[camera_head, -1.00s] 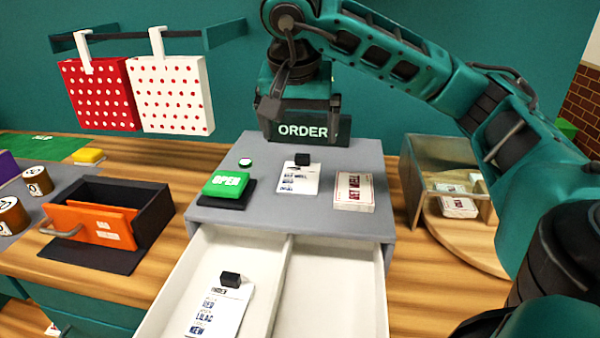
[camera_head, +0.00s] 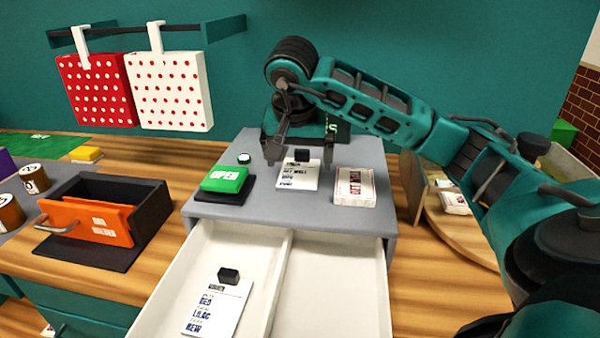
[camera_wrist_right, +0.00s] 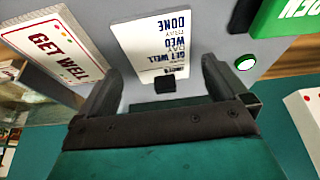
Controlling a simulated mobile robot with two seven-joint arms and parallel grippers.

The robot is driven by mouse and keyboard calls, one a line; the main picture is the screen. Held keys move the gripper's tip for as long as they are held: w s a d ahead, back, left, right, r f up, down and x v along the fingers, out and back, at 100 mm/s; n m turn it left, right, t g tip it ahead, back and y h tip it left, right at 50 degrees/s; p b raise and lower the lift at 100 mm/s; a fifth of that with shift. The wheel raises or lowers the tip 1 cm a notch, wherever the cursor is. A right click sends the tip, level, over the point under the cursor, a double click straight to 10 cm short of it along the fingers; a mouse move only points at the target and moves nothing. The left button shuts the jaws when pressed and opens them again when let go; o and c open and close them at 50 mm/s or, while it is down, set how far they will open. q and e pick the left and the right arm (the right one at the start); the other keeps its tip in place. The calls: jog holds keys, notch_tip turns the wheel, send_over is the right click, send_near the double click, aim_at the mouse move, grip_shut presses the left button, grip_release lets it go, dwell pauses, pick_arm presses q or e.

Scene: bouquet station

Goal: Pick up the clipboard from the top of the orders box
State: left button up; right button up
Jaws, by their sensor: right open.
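The clipboard (camera_head: 297,174), a small white card with a black clip, lies on the grey top of the orders box (camera_head: 310,207). My right gripper (camera_head: 293,153) is open and empty, pointing down by the clip end of the clipboard. In the right wrist view the clipboard (camera_wrist_right: 158,40) lies between the lines of the two open fingers (camera_wrist_right: 163,80), with its clip toward the gripper. I cannot tell the exact height gap; no contact shows. My left gripper is not in view.
A green OPEN sign (camera_head: 224,179) stands left of the clipboard and a "GET WELL" card stack (camera_head: 354,187) right of it. The white drawer (camera_head: 328,283) is pulled out, with another clipboard (camera_head: 217,305) inside. An orange-fronted box (camera_head: 90,221) stands left.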

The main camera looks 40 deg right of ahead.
jog(key=shift+x, duration=1.05)
jog(key=c, duration=1)
jog(key=shift+r, duration=0.15)
